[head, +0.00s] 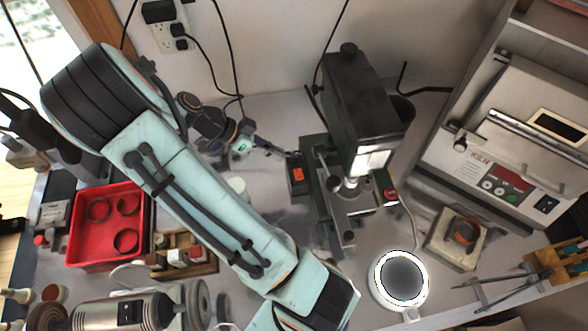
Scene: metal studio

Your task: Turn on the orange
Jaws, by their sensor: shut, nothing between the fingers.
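A small dark box with an orange switch (298,174) on its face sits at the left side of the drill press (355,110), near the middle of the bench. Whether the switch is on or off is too small to tell. My gripper (287,154) comes in from the left with its fingers shut and empty. Its fingertips are close to the upper edge of the dark box, a little above the orange switch in the picture. I cannot tell whether they touch the box.
A kiln (500,150) stands at the right. A lit ring magnifier (376,290) is at the lower right. A red tray (80,238) with rings and a bench grinder (120,312) are at the left. A red button (390,194) sits right of the drill press.

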